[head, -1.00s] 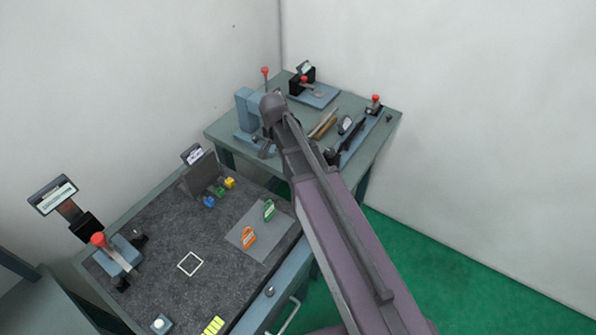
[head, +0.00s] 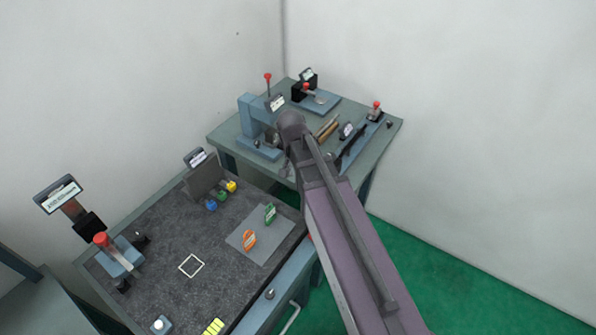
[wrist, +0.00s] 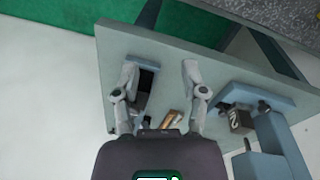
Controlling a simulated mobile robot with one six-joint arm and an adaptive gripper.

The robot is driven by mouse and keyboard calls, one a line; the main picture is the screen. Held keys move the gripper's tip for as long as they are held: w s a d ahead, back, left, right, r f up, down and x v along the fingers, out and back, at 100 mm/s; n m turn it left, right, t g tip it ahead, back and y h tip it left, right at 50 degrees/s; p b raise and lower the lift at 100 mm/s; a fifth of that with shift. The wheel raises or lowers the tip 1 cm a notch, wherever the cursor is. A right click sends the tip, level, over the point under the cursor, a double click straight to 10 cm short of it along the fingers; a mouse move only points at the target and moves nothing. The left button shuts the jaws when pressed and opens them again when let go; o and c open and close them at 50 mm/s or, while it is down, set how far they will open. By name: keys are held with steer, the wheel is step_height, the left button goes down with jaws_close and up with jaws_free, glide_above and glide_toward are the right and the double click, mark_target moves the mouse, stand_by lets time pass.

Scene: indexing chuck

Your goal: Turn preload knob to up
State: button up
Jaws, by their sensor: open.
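I cannot tell by sight which part is the preload knob; the labels are too small to read. Candidates on the far table are a blue press-like stand (head: 247,118) with a small display (head: 275,103) and a red-topped lever, and a blue strip with a red knob (head: 376,104) at its far end. The blue stand (wrist: 280,145) is right of the fingers there.
The far table (head: 222,133) also holds a blue plate (head: 322,103) with a red-knobbed lever and brown bars (head: 327,130). The near bench (head: 165,235) carries small coloured blocks (head: 221,196), orange and green pieces, and a red-knobbed lever (head: 101,240).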

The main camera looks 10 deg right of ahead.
steer(key=s+d+f+n+y, duration=0.1)
steer(key=s+d+n, duration=0.3)
steer(key=s, duration=0.4)
steer(key=shift+s+d+n+b, duration=0.15)
steer(key=shift+s+n+b, duration=0.2)
steer(key=shift+n, duration=0.35)
steer(key=shift+w, duration=0.15)
